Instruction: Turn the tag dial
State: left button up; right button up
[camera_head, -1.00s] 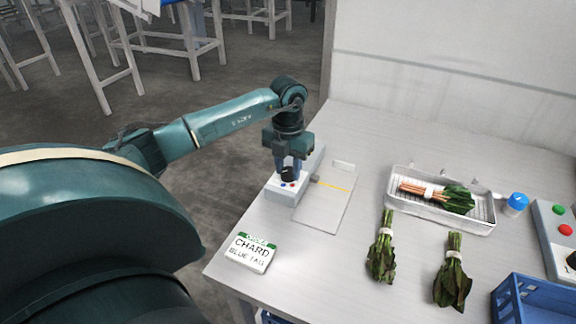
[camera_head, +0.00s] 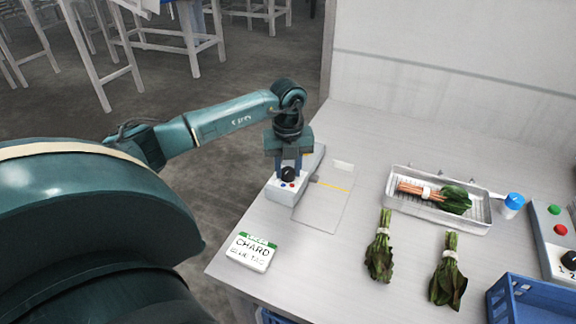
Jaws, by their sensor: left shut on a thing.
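The tag dial is a black knob (camera_head: 289,174) on a small grey box (camera_head: 286,193) at the table's left edge. The box front shows a red and a blue dot below the knob. My left gripper (camera_head: 290,172) points down over the box with its fingers on either side of the knob, shut on it. A white card with a green band (camera_head: 252,251) reads "CHARD" and, less clearly, "BLUE TAG". It lies on the table in front of the box. My right gripper is not in view.
A flat pale plate with a yellow line (camera_head: 325,207) lies right of the box. A metal tray (camera_head: 400,206) holds a banded bunch. Two leafy bunches (camera_head: 379,255) (camera_head: 448,273) lie in front. A blue crate (camera_head: 530,302), a blue-capped jar (camera_head: 513,205) and a button panel (camera_head: 548,230) are at right.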

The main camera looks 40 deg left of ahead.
pick_arm(q)
jog(key=shift+r, duration=0.1)
dwell(0.4)
jog(key=o, duration=0.7)
jog(key=shift+o, duration=1.4)
